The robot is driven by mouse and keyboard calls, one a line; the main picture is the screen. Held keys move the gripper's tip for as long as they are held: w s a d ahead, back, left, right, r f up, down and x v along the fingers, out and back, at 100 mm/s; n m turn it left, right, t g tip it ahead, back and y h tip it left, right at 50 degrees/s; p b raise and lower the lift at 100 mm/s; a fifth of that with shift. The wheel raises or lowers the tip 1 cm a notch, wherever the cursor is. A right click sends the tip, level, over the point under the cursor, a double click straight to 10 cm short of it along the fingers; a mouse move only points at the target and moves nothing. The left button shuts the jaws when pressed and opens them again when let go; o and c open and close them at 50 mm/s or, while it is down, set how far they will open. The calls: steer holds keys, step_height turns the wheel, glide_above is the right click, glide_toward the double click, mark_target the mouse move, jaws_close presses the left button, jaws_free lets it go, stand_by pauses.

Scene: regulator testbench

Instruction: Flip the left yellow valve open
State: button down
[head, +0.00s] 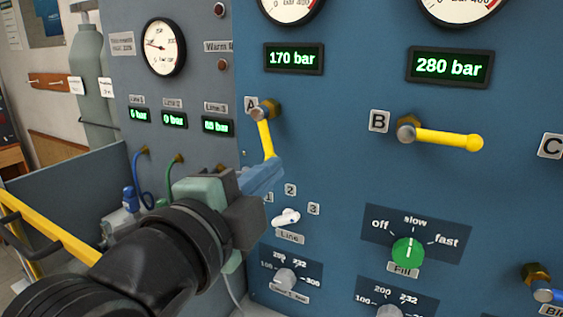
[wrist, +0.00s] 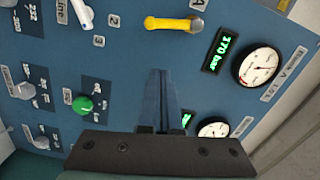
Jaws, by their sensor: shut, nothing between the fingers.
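The left yellow valve, marked A, has its handle (head: 265,138) hanging down from a brass pivot, tilted slightly right. In the wrist view this handle (wrist: 170,23) lies across the top, its free end to the left. The second yellow valve, marked B, has its handle (head: 447,140) pointing right, nearly level. My gripper (head: 277,168) has its blue fingers shut and empty, near the lower end of handle A. In the wrist view the shut fingertips (wrist: 162,72) show apart from the handle, below it in the picture. Whether they touch it is unclear in the head view.
The displays read 170 bar (head: 293,58) above A and 280 bar (head: 449,65) above B. A white Line knob (head: 287,217) sits below my fingers, and a green Fill knob (head: 408,251) lies right of it. Hoses and a yellow rail (head: 50,228) are at left.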

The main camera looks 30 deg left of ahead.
steer(key=shift+s+d+r, duration=0.1)
steer(key=shift+s+d, duration=0.1)
steer(key=shift+s, duration=1.45)
